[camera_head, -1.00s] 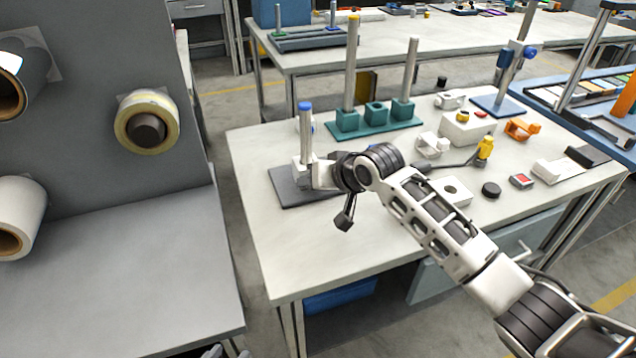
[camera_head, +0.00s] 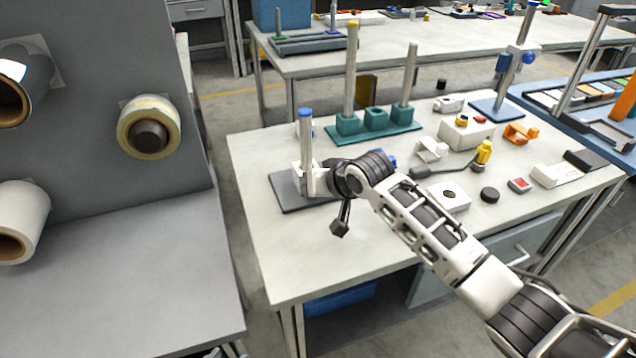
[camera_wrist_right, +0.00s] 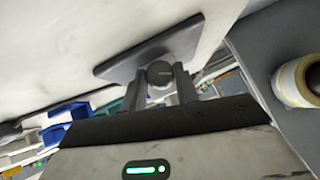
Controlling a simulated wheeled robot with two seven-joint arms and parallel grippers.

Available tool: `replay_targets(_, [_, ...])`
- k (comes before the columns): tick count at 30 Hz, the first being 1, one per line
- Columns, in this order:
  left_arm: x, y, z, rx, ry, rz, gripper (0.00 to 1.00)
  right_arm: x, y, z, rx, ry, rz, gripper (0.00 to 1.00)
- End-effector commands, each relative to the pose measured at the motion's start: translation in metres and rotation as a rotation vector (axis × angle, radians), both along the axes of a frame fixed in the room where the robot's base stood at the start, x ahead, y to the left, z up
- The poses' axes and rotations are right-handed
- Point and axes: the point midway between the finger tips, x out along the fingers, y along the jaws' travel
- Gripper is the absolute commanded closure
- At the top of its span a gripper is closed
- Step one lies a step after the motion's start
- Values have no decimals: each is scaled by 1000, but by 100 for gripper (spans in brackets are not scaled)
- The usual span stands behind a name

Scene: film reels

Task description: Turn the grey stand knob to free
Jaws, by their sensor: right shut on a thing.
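The grey stand has a flat dark grey base (camera_head: 290,192) and an upright post (camera_head: 306,145) with a blue cap, at the near left of the white table. In the right wrist view its round dark grey knob (camera_wrist_right: 159,72) shows a pale line across its face, roughly level in the picture. My right gripper (camera_wrist_right: 163,82) has one finger on each side of the knob and is shut on it. In the head view the right gripper (camera_head: 315,180) is at the low part of the post, and my wrist hides the knob. My left gripper is not in view.
A teal stand (camera_head: 375,128) with tall posts stands behind on the white table. A white block with a hole (camera_head: 449,195), a black puck (camera_head: 490,194) and a yellow bottle (camera_head: 483,152) are to the right. The grey panel (camera_head: 110,90) with tape rolls is at left. The table's front left is clear.

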Motion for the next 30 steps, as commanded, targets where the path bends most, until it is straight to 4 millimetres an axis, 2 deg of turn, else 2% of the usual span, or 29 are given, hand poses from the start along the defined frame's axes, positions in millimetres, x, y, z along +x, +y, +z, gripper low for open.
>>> replay_targets(1, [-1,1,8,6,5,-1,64,-1,1,5,-25,-6,1,92])
replay_targets(11, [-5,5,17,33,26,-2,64,-2,5,5,-252,-80,2,92])
replay_targets(21, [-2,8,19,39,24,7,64,-2,7,1,-450,-146,1,92])
replay_targets(30, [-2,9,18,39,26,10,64,-2,7,0,-523,-171,0,92])
